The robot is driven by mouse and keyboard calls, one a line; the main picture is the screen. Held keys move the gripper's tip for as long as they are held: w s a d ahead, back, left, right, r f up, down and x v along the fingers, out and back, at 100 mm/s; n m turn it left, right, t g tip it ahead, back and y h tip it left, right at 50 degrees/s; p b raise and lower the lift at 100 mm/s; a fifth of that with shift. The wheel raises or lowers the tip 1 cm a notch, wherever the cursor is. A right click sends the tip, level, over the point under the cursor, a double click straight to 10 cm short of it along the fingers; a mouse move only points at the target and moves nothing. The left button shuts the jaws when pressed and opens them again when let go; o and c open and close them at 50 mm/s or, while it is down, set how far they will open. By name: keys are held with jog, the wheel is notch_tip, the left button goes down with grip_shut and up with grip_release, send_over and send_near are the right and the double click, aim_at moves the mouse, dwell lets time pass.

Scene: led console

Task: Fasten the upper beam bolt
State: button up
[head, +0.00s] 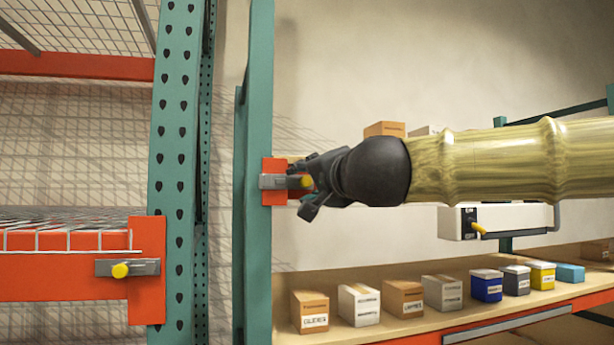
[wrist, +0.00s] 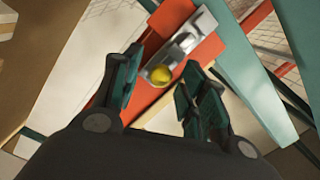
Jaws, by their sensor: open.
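The upper beam bolt is a grey metal slide bolt (head: 273,181) with a yellow knob (head: 307,182), mounted on an orange beam bracket (head: 274,198) on the teal upright. In the wrist view the yellow knob (wrist: 161,75) lies ahead of and between my open fingers, and the grey bolt body (wrist: 182,47) runs up to the right from it. My gripper (head: 312,184) is open and close to the knob; in the wrist view the gripper (wrist: 158,95) is empty. I cannot tell whether a finger touches the knob. The beam behind my gripper is mostly hidden.
A second grey bolt with a yellow knob (head: 120,270) sits on the lower left orange beam (head: 60,275). A teal perforated upright (head: 175,150) stands between. Boxes and bins line a shelf (head: 400,335) at lower right. A white unit with a yellow lever (head: 480,229) hangs below my arm.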

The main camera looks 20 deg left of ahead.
aim_at(287, 184)
jog(key=shift+x, duration=0.8)
jog(key=shift+c, duration=0.3)
jog(key=shift+f, duration=0.1)
grip_shut()
jog(key=shift+s+a+f, duration=0.1)
jog(key=shift+s+a, duration=0.35)
jog(key=shift+a, duration=0.2)
jog(key=shift+s+a, duration=0.4)
jog(key=shift+a, duration=0.25)
jog(key=shift+f, duration=0.1)
jog(key=shift+o, duration=0.3)
grip_release()
